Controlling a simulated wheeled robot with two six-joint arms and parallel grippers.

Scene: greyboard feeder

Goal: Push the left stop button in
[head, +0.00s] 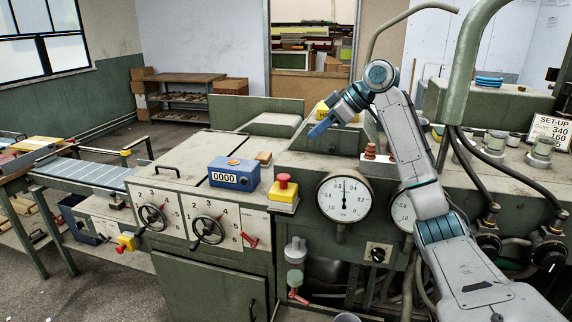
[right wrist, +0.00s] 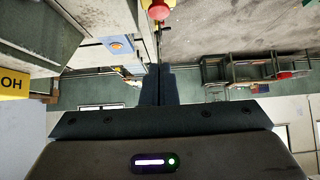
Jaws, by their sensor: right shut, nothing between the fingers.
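A red mushroom stop button (head: 283,178) stands on a yellow box on the machine top, right of the blue counter. A red button (right wrist: 158,10) is cut by the top edge of the right wrist view. A second yellow box with a red part (head: 125,243) sits low on the machine's left front. My right gripper (head: 317,131) is shut and empty, in the air above and behind the first button, apart from it. Its closed fingers (right wrist: 158,84) show in the right wrist view. My left gripper is not in view.
The blue counter (head: 234,173) reading 0000 stands left of the button. A round gauge (head: 344,197) is on the front panel to the right. A small stack of reddish-brown discs (head: 371,151) stands near my right forearm. The machine top behind the counter is mostly clear.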

